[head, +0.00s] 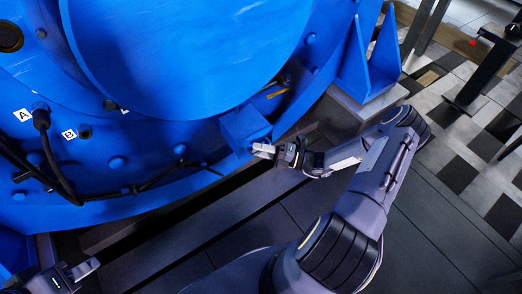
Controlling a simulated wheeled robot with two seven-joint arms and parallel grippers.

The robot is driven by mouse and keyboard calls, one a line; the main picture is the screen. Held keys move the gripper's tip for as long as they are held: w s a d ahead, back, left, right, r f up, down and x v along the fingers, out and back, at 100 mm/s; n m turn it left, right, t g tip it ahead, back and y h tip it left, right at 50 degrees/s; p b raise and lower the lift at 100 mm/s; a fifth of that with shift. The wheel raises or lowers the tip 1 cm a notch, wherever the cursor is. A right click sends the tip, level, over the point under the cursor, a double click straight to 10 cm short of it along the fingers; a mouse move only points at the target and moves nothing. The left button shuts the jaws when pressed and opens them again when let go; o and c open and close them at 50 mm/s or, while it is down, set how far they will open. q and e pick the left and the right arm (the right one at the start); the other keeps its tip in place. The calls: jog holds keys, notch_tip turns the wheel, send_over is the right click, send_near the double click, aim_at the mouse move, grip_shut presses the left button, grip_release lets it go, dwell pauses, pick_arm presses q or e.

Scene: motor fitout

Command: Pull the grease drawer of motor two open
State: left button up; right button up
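The blue motor (190,50) fills the upper left of the head view. A small blue box (243,127), which looks like the grease drawer, juts out from its lower side. My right gripper (264,150) is at the lower front edge of this box, its pale fingertips touching it or very close. Whether they are closed on a handle is hidden by the small size and angle. My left gripper (86,268) is at the bottom left, low and away from the box, with nothing seen in it. Its finger gap is not clear.
Labels A (23,115) and B (69,134) mark ports on the motor, with a black cable (50,160) plugged in at A. A blue bracket (370,65) stands at the motor's right. Dark floor (430,220) lies open at lower right, and a black stand (480,75) is at upper right.

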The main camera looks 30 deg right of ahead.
grip_shut()
jog(key=s+p, duration=0.3)
jog(key=s, duration=0.8)
jog(key=shift+s+d, duration=0.25)
jog(key=shift+d, duration=0.15)
grip_release()
